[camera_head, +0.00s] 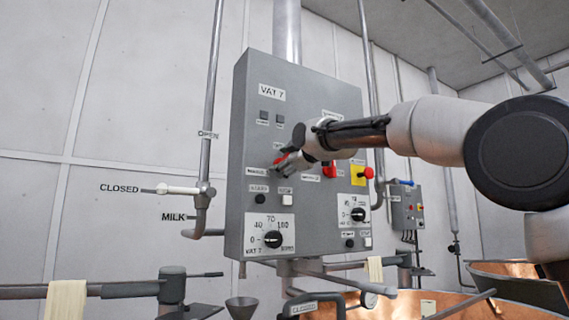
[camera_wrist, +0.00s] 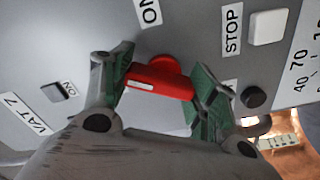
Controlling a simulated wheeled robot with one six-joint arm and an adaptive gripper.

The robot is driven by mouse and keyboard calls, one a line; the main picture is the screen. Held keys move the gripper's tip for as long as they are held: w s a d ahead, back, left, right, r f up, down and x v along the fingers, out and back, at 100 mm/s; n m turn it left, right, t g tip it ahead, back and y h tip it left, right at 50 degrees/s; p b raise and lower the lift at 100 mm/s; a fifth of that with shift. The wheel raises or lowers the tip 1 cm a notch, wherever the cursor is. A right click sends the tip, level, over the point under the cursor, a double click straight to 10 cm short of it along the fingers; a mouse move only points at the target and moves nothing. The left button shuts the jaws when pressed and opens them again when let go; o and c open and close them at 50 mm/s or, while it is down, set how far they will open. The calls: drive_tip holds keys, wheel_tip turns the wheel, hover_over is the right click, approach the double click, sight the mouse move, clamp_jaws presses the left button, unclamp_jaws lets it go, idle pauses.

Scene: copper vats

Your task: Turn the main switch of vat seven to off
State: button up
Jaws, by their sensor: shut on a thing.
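The wrist view shows this red handle (camera_wrist: 160,82) with a white stripe, between the green pads of my gripper (camera_wrist: 158,85). My gripper (camera_head: 288,153) is shut on the handle at the panel face. In the head view the gripper covers part of the handle and its surroundings. An ON label (camera_wrist: 148,12) stands near the handle in the wrist view; I cannot tell the handle's exact setting.
A second red handle (camera_head: 329,170) and a red emergency button on yellow (camera_head: 366,174) are right of my gripper. Start and stop buttons and dials (camera_head: 273,239) lie below. A white valve lever (camera_head: 178,190) is at left; copper vats (camera_head: 455,303) stand below right.

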drive_tip(key=n, duration=0.6)
drive_tip(key=shift+a+f, duration=0.1)
drive_tip(key=shift+a, duration=0.05)
idle(0.6)
drive_tip(key=o, duration=1)
drive_tip(key=shift+s, duration=0.1)
drive_tip(key=shift+s+d, duration=0.2)
drive_tip(key=shift+s, duration=0.05)
drive_tip(key=v, duration=1.1)
drive_tip(key=shift+s+d, duration=0.1)
drive_tip(key=shift+d, duration=0.05)
